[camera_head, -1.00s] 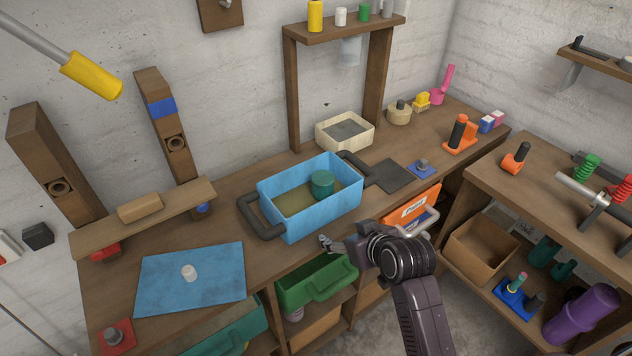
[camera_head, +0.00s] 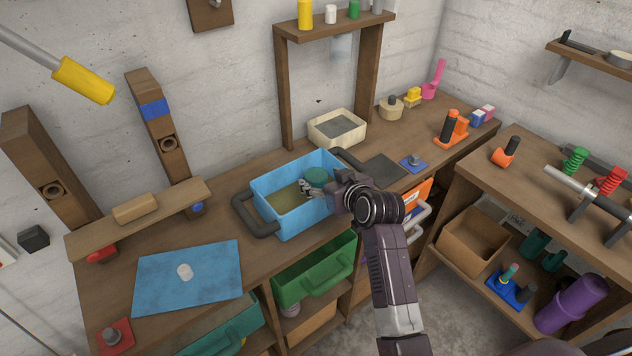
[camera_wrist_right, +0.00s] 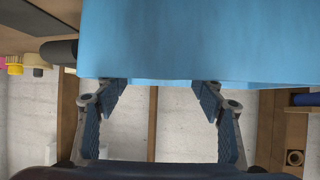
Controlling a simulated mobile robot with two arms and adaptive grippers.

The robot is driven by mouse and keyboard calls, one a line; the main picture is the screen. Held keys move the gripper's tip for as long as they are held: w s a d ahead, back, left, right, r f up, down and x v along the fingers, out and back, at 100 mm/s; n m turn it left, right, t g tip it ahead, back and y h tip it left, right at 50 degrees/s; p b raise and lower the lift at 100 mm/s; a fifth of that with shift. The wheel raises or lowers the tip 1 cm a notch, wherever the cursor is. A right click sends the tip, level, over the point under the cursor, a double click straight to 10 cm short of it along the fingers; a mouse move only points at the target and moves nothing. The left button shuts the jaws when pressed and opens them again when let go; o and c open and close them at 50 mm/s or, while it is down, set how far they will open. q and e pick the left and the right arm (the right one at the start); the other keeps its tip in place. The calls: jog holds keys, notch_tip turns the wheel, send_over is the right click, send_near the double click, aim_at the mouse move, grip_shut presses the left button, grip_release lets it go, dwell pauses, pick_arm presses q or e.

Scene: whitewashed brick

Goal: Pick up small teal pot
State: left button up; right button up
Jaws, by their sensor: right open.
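The small teal pot (camera_head: 318,176) stands inside the blue two-handled bin (camera_head: 290,222), towards its back right part. My right gripper (camera_head: 305,188) reaches over the bin's right front side, its fingers just in front of the pot and overlapping it in the head view. I cannot tell from there whether they touch. In the right wrist view my right gripper (camera_wrist_right: 160,88) has its two fingers spread with nothing between them. The bin's blue wall (camera_wrist_right: 190,40) fills the top of that view, and the pot does not show there. My left gripper is not in view.
A cream box (camera_head: 337,130) stands behind the bin, and a dark flat plate (camera_head: 383,168) lies to its right. Green drawers (camera_head: 315,276) sit below the bench edge.

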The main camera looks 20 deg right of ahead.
aim_at(318, 176)
jog(key=x, duration=0.4)
jog(key=shift+w+f, duration=0.1)
jog(key=shift+w, duration=0.05)
jog(key=shift+c, duration=0.7)
jog(key=c, duration=1.2)
